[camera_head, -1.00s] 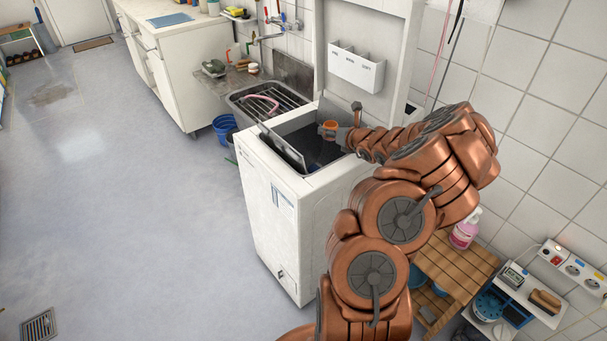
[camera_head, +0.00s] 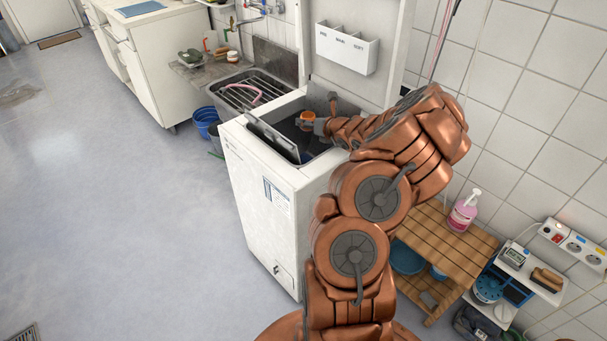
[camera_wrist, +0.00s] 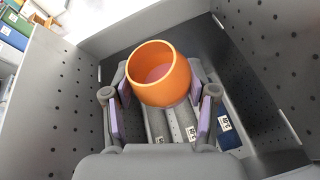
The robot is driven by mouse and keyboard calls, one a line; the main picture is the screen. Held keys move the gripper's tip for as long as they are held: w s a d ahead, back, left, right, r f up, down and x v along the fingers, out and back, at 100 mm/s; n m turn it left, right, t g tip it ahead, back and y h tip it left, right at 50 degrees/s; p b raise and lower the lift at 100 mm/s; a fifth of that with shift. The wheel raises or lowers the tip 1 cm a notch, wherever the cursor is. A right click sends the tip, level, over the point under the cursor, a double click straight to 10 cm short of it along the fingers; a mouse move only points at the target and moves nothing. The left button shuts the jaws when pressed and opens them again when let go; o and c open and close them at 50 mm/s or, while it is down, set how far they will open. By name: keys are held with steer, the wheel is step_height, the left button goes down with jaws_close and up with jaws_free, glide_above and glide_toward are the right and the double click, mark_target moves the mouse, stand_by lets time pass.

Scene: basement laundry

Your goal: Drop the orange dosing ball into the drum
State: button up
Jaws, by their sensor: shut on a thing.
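The orange dosing ball (camera_wrist: 165,82) is an open-topped cup held between the finger pads of my gripper (camera_wrist: 160,108) in the wrist view. In the head view the ball (camera_head: 307,117) shows small at the end of my gripper (camera_head: 311,124), over the open top of the white washing machine (camera_head: 262,200). Perforated grey metal walls of the drum (camera_wrist: 55,90) show on both sides of the ball in the wrist view. Grey rolled items (camera_wrist: 182,122) lie below the gripper. How deep the ball sits in the opening is hard to tell.
The raised lid with a white three-part dispenser (camera_head: 346,48) stands behind the opening. A metal flap (camera_head: 272,137) stands tilted at its left side. A sink (camera_head: 250,92) is beyond. A wooden stool (camera_head: 440,245) with a pink bottle (camera_head: 463,211) is at right. Floor at left is clear.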

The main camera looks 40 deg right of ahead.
steer(key=shift+f, duration=0.55)
steer(key=o, duration=1.2)
steer(key=shift+c, duration=0.2)
steer(key=shift+s+r, duration=0.1)
steer(key=shift+s, duration=0.05)
steer(key=v, duration=1.1)
steer(key=shift+s, duration=0.4)
